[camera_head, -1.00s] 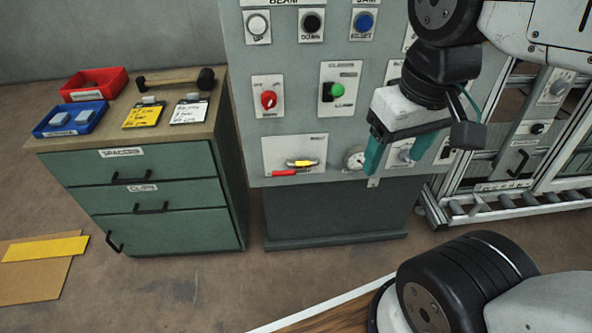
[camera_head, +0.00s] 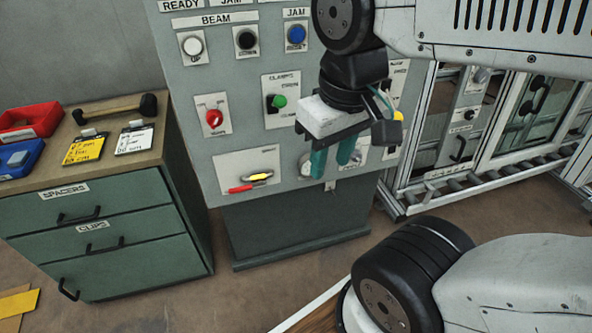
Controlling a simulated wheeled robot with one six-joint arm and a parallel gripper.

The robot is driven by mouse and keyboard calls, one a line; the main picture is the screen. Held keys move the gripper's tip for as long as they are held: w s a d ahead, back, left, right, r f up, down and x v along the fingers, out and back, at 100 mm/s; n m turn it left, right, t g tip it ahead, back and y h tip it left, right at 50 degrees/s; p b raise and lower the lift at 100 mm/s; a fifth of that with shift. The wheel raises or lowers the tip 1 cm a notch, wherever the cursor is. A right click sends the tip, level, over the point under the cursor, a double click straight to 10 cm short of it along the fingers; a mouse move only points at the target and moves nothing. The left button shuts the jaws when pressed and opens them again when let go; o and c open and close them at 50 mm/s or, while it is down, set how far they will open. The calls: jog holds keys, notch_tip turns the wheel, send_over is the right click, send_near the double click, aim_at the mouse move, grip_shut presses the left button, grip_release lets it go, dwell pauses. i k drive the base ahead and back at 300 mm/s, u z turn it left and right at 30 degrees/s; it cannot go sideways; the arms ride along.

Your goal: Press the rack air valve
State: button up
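A lower plate (camera_head: 232,163) on the grey control panel carries a valve-like fitting with a yellow part (camera_head: 259,177) and a red lever (camera_head: 240,189). A small black knob (camera_head: 468,115) sits on a plate of the rack frame at right. No label that I can read says which one is the rack air valve. My gripper (camera_head: 333,165) points down in front of the panel, right of the lower plate. Its two teal fingers are apart, with a narrow gap and nothing seen between them. They partly hide the round fittings behind.
The panel also has a red switch (camera_head: 214,118), a green knob (camera_head: 279,101) and a blue button (camera_head: 296,34). A green drawer cabinet (camera_head: 150,192) with trays stands at left. A roller rack (camera_head: 500,170) is at right. Floor is open before the panel.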

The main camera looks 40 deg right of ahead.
aim_at(249, 187)
jog(key=k, duration=0.45)
jog(key=z, duration=0.6)
jog(key=i, duration=0.5)
jog(key=u, duration=0.35)
jog(key=k, duration=0.85)
jog(key=z, duration=0.8)
